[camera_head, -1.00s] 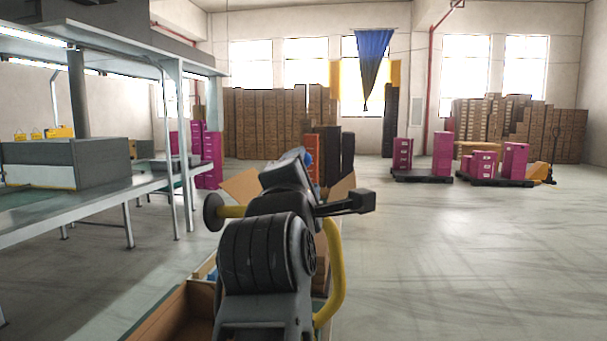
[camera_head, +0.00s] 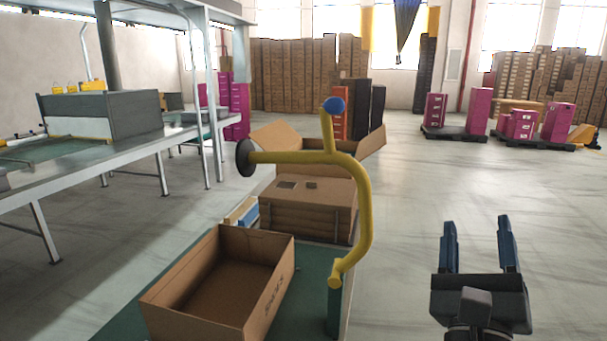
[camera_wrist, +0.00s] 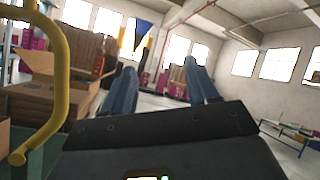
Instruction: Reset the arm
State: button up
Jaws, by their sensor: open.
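My gripper (camera_head: 478,245) is at the lower right of the head view, held over open floor to the right of the yellow bar. Its two blue fingers stand apart and point up and away, with nothing between them. The wrist view also shows both fingers (camera_wrist: 160,85) spread and empty, facing the far wall and windows.
A yellow bent bar (camera_head: 362,210) rises from a green cart surface (camera_head: 322,262), close left of my gripper. An open, empty cardboard box (camera_head: 270,293) and a brown carton (camera_head: 300,207) stand there. A metal workbench (camera_head: 100,155) runs along the left.

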jog(key=s+d+f+n+y, duration=0.2)
jog(key=s+f+n+y, duration=0.3)
jog(key=s+n, duration=0.5)
jog(key=s+d+f+n+y, duration=0.1)
jog(key=s+f+n+y, duration=0.2)
jog(key=s+f+n, duration=0.65)
jog(key=s+a+f+n+g, duration=0.2)
jog(key=s+n+g, duration=0.1)
jog(key=s+n, duration=0.4)
jog(key=s+a+f+n+g, duration=0.1)
jog(key=s+n+g, duration=0.3)
jog(key=s+n, duration=0.4)
jog(key=s+f, duration=0.1)
jog(key=s, duration=0.2)
jog(key=shift+s+a+f+g+y, duration=0.15)
jog(key=shift+s+a+g+y, duration=0.15)
jog(key=shift+a, duration=0.05)
